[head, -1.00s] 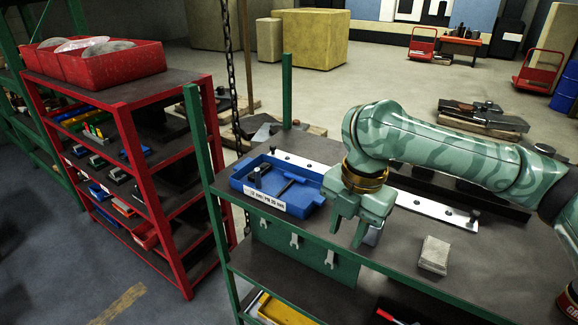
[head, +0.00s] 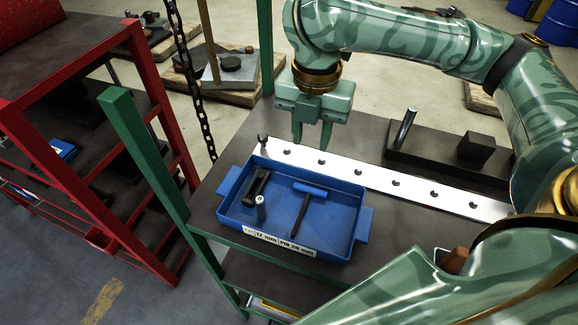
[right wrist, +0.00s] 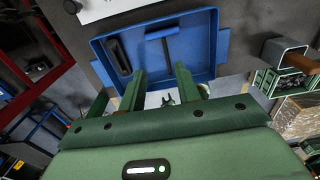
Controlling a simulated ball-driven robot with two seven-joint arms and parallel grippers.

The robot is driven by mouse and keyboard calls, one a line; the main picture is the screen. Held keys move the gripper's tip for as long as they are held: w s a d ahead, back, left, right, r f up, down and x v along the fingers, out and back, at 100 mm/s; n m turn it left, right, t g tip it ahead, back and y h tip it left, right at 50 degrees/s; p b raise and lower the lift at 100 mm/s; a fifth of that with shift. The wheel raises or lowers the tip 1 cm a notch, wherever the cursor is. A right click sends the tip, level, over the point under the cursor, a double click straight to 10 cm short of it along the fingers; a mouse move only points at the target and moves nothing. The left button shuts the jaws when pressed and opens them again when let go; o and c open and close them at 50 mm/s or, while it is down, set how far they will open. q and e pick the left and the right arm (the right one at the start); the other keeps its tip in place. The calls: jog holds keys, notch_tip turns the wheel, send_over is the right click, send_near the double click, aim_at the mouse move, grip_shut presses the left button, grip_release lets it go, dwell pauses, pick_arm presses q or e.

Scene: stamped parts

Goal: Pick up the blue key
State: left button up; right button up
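The blue key (head: 310,189) is a T shape with a blue crossbar and a dark shaft. It lies in the blue tray (head: 340,240), right of a black handle-like part (head: 256,187) and a short upright grey pin (head: 260,207). In the right wrist view the key (right wrist: 161,34) lies ahead, beyond the fingertips. My right gripper (head: 311,140) points down above the tray's far side, its fingers apart and empty; it also shows in the right wrist view (right wrist: 159,78). My left gripper is out of view.
A white strip with holes (head: 405,186) runs along the table behind the tray. A dark block with a tilted metal pin (head: 405,128) stands farther back. A green shelf post (head: 150,160) and a hanging chain (head: 190,80) are at left.

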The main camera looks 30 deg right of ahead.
jog(key=b, duration=0.3)
send_near(307, 198)
jog(key=shift+s+d+f, duration=0.25)
jog(key=shift+s+f, duration=0.4)
jog(key=shift+s, duration=0.1)
jog(key=shift+w+f, duration=0.6)
jog(key=shift+w+a+f, duration=0.15)
jog(key=shift+w+f, duration=0.15)
jog(key=shift+f, duration=0.4)
jog(key=shift+s+f+b, duration=0.25)
jog(key=shift+f+b, duration=0.3)
jog(key=shift+f, duration=0.2)
notch_tip(307, 198, down, 2)
jog(key=shift+s+a+f+b, duration=0.1)
jog(key=shift+s+b, duration=0.05)
jog(key=shift+b, duration=0.2)
jog(key=shift+w+f, duration=0.25)
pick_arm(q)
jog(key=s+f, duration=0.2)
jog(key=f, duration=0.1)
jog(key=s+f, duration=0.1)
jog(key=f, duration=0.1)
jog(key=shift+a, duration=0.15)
pick_arm(e)
jog(key=shift+s+r, duration=0.1)
grip_shut()
